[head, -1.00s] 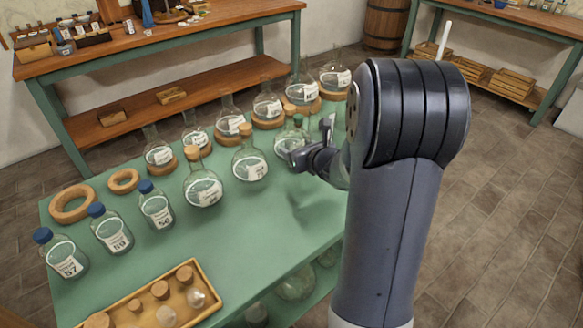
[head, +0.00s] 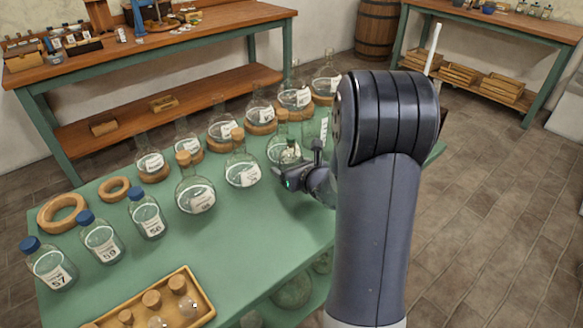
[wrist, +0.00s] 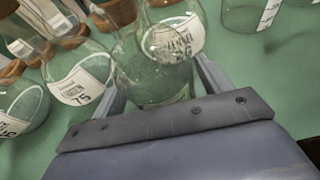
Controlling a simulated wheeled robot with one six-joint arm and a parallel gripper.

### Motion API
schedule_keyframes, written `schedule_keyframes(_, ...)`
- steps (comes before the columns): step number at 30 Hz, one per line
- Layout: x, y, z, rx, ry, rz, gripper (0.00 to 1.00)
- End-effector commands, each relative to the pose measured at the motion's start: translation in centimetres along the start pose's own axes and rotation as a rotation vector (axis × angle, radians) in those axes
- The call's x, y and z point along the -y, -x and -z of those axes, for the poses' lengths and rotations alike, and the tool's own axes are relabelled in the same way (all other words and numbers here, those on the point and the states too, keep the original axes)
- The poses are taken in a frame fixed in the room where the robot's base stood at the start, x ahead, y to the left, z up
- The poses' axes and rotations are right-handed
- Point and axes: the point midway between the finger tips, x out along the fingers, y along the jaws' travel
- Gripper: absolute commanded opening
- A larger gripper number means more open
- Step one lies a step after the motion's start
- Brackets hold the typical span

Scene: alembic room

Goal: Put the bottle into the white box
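A clear, empty-looking glass bottle (wrist: 150,78) stands between my fingers in the wrist view; its base is near the palm. No white box is plainly in view; a pale block (head: 569,116) is cut off at the right edge of the head view.
The green table (head: 270,235) holds rows of labelled flasks (head: 195,190), blue-capped bottles (head: 100,237), cork rings (head: 62,213) and a wooden tray (head: 205,308). A flask marked 75 (wrist: 80,80) stands just left of my fingers. The table's front middle is clear; open floor lies right.

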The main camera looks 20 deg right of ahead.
Motion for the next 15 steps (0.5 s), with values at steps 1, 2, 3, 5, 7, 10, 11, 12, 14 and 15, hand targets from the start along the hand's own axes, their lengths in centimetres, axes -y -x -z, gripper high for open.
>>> schedule_keyframes(1,0.0,0.0,0.0,0.0,0.0,0.0,0.78)
schedule_keyframes(2,0.0,0.0,-0.01,0.0,0.0,0.0,0.8)
schedule_keyframes(3,0.0,0.0,-0.01,0.0,0.0,0.0,0.82)
schedule_keyframes(5,0.0,0.0,-0.01,0.0,0.0,0.0,0.82)
schedule_keyframes(7,0.0,0.01,-0.01,0.0,0.0,0.0,0.82)
schedule_keyframes(10,0.0,0.03,-0.07,0.0,0.0,0.0,0.82)
schedule_keyframes(11,0.0,0.05,-0.13,0.0,0.0,0.0,0.82)
schedule_keyframes(12,0.0,0.11,-0.26,0.0,-0.001,0.0,0.82)
schedule_keyframes(14,0.01,0.29,-0.49,0.0,-0.001,0.0,0.82)
schedule_keyframes(15,0.05,0.79,-0.34,0.001,0.0,0.001,0.82)
